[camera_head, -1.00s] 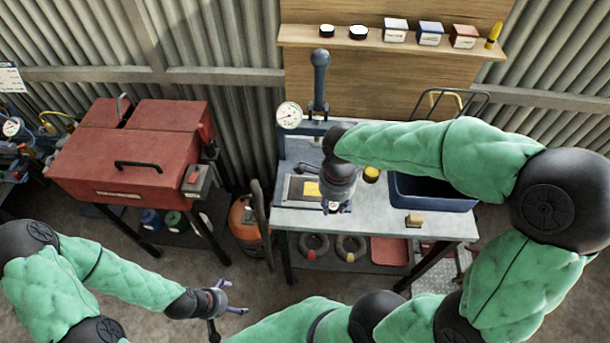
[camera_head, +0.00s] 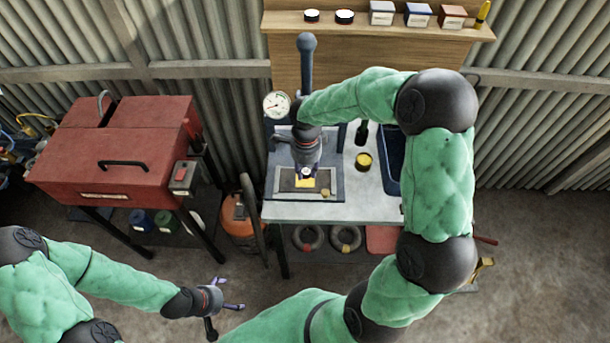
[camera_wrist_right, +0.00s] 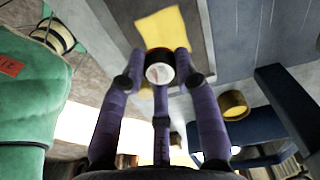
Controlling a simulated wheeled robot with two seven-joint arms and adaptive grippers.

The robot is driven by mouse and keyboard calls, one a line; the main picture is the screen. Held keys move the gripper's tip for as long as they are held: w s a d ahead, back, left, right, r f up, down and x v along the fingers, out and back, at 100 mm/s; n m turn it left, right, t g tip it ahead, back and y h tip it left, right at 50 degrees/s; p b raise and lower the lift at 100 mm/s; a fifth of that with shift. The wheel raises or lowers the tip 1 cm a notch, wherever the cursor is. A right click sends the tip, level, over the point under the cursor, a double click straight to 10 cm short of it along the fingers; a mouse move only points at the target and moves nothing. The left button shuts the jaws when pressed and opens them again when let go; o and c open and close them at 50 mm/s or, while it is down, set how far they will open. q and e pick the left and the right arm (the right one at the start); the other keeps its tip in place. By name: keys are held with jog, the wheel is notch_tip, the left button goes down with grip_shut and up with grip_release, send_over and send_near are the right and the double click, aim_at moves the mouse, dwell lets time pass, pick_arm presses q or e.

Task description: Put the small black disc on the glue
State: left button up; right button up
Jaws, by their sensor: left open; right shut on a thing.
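My right gripper (camera_head: 306,174) is shut on a small black disc with a pale face, which shows between its fingertips in the right wrist view (camera_wrist_right: 159,72). In the head view the gripper is over the framed plate of the press, right by a yellow patch (camera_head: 305,184). The yellow patch also shows just past the disc in the right wrist view (camera_wrist_right: 163,32). I cannot tell whether the disc touches it. Which yellow thing is the glue is not labelled. My left gripper (camera_head: 229,294) is open and empty, low over the floor.
A yellow-topped tin (camera_head: 364,161) and a dark bottle (camera_head: 362,133) stand right of the plate on the bench (camera_head: 355,207). A blue bin (camera_head: 392,178) is partly behind my right arm. A gauge (camera_head: 276,105) and lever (camera_head: 307,70) rise behind. A red toolbox (camera_head: 120,160) stands left.

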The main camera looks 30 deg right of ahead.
aim_at(305, 175)
jog(key=shift+w+f, duration=0.25)
jog(key=shift+f, duration=0.1)
notch_tip(305, 175, down, 3)
jog(key=shift+w+d+f+b, duration=0.1)
jog(key=shift+w+f+b, duration=0.1)
jog(key=shift+b, duration=0.35)
jog(key=shift+f, duration=0.1)
jog(key=o, duration=0.9)
jog(key=shift+o, duration=0.2)
